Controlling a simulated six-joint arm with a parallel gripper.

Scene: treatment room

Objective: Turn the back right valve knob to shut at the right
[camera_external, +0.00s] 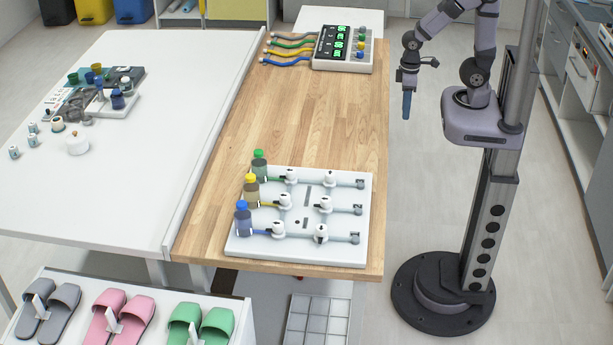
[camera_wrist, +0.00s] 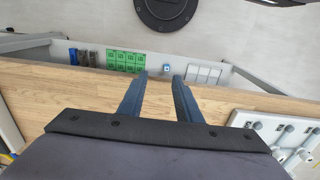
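A white valve board (camera_external: 262,248) lies at the near end of the wooden table. It bears white knobs with dark marks in two columns of three, joined by grey pipes. The back right knob (camera_external: 330,178), as the outside view shows it, is in the row of the green-capped bottle (camera_external: 259,165). Its exact turn is too small to read. My gripper (camera_external: 407,117) hangs fingers-down beyond the table's right edge, well apart from the board. In the wrist view my gripper (camera_wrist: 162,77) is open and empty. Part of the board (camera_wrist: 240,118) shows there at the right.
Yellow-capped (camera_external: 251,190) and blue-capped (camera_external: 242,218) bottles stand at the board's left edge. A box with green displays (camera_external: 343,48) and coloured cables sits at the table's far end. The wooden tabletop (camera_external: 300,120) between is clear. A white table (camera_external: 130,190) adjoins it.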

